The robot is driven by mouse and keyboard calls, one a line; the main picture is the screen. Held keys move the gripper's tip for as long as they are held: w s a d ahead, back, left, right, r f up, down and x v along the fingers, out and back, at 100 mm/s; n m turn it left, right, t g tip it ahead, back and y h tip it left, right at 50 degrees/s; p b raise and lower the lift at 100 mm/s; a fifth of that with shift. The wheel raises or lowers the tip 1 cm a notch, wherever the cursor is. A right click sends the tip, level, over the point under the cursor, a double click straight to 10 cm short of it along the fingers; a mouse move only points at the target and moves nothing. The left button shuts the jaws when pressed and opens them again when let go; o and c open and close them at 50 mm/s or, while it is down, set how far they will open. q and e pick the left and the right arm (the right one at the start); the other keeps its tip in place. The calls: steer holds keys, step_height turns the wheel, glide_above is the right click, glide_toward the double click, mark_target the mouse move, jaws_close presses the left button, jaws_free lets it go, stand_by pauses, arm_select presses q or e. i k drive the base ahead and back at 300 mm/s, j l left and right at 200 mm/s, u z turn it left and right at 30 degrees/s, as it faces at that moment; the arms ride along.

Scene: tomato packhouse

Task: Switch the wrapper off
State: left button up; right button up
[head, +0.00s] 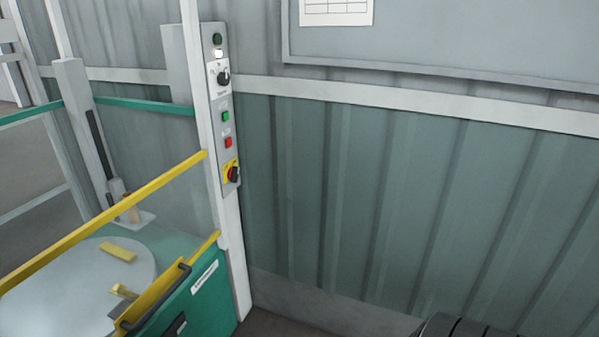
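The wrapper's control panel (224,100) is a narrow grey strip on a white post. From top to bottom it carries a dark green round lamp (217,39), a white lit-looking element (218,54), a black selector knob (223,78) on a white plate, a green button (225,116), a red button (228,142) and a red rotary switch (232,174) on a yellow plate. The knob markings are too small to read. The wrapper's round turntable (75,290) lies at the lower left. Neither gripper shows in the head view.
A yellow rail (110,218) crosses in front of the turntable. A green gate (205,300) with a dark handle stands below the panel. A corrugated wall (400,200) fills the right. A dark ribbed object (465,328), not identifiable, shows at the bottom right.

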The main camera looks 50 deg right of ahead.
mark_target(233, 172)
steer(key=z, duration=1.2)
steer(key=i+l, duration=0.4)
steer(key=i+l+u, duration=0.1)
steer(key=i+l, duration=0.35)
steer(key=l, duration=0.15)
steer(key=i+l, duration=0.4)
steer(key=l, duration=0.15)
steer(key=i+l, duration=0.4)
steer(key=l, duration=0.15)
steer(key=j+u, duration=0.05)
